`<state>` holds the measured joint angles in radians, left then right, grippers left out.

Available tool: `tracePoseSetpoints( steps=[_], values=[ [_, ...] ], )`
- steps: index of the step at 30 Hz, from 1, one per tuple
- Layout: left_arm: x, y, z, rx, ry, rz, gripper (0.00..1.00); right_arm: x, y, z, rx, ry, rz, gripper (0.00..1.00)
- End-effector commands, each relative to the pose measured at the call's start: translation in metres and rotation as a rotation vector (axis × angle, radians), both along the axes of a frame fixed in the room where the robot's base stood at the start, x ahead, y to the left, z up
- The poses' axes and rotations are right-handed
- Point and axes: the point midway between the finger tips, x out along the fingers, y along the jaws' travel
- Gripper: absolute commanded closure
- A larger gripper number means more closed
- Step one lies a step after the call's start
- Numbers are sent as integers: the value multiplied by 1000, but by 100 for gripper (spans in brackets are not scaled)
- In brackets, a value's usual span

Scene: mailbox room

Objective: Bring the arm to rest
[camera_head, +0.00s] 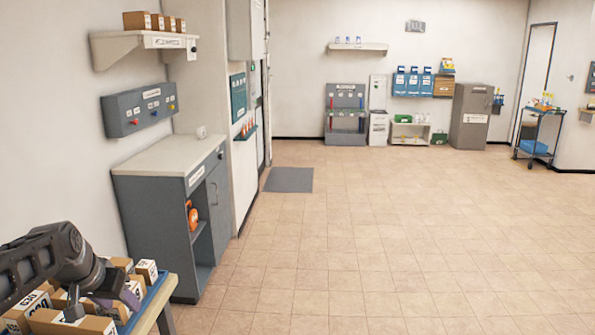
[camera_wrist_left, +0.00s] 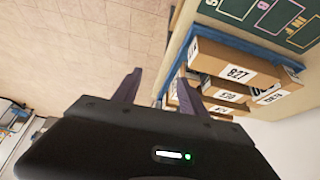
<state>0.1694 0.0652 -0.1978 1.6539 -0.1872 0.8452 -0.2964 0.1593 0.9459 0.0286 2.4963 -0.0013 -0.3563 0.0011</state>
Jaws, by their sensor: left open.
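My left arm comes in at the lower left of the head view. Its gripper (camera_head: 112,296) is over the cardboard boxes (camera_head: 62,322) on a table with a blue-edged tray (camera_head: 152,293). In the left wrist view the two dark fingers of the left gripper (camera_wrist_left: 159,75) are spread apart, with nothing between them. Labelled boxes (camera_wrist_left: 236,70) lie to the right of the fingers, one marked 827. I cannot tell whether a finger touches a box. My right gripper is not in view.
A grey cabinet with a pale top (camera_head: 165,155) stands just beyond the box table, against the left wall. A dark mat (camera_head: 289,180) lies on the floor. The tiled floor (camera_head: 400,230) is wide and clear. A cart (camera_head: 540,135) stands far right.

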Motion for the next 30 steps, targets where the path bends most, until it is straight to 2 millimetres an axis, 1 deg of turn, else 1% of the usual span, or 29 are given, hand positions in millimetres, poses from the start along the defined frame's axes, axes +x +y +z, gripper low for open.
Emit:
tracePoseSetpoints(
  steps=[5, 8, 11, 12, 14, 15, 17, 18, 19, 20, 21, 23, 24, 26, 27, 29, 30],
  values=[
    [19, -5, -7, -11, -86, 38, 50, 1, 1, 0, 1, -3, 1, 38],
    [32, -18, -23, -28, -128, 53, 50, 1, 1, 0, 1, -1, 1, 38],
    [43, -38, -52, -56, -152, 62, 50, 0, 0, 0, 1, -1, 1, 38],
    [47, -48, -65, -70, -160, 65, 50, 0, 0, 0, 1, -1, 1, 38],
    [50, -63, -86, -90, -164, 67, 50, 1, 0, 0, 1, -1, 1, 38],
    [51, -76, -104, -105, -161, 68, 50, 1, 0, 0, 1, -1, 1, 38],
    [50, -97, -132, -133, -155, 70, 50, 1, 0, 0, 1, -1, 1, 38],
    [47, -114, -155, -153, -145, 71, 50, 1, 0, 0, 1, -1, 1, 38],
    [43, -126, -171, -169, -139, 72, 50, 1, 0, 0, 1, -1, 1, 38],
    [37, -141, -191, -186, -125, 71, 50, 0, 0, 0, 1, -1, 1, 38],
    [26, -161, -217, -211, -104, 74, 50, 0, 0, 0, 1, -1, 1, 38],
    [7, -190, -252, -244, -72, 76, 50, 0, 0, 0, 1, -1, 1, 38],
    [-9, -209, -275, -265, -46, 76, 50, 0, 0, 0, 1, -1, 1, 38],
    [-37, -236, -306, -296, 0, 77, 50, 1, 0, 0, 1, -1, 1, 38],
    [-58, -253, -325, -314, 35, 76, 50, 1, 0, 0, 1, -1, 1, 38],
    [-93, -278, -350, -338, 91, 70, 50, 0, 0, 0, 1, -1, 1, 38],
    [-117, -293, -364, -352, 132, 66, 50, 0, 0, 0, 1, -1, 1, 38]
  ],
)
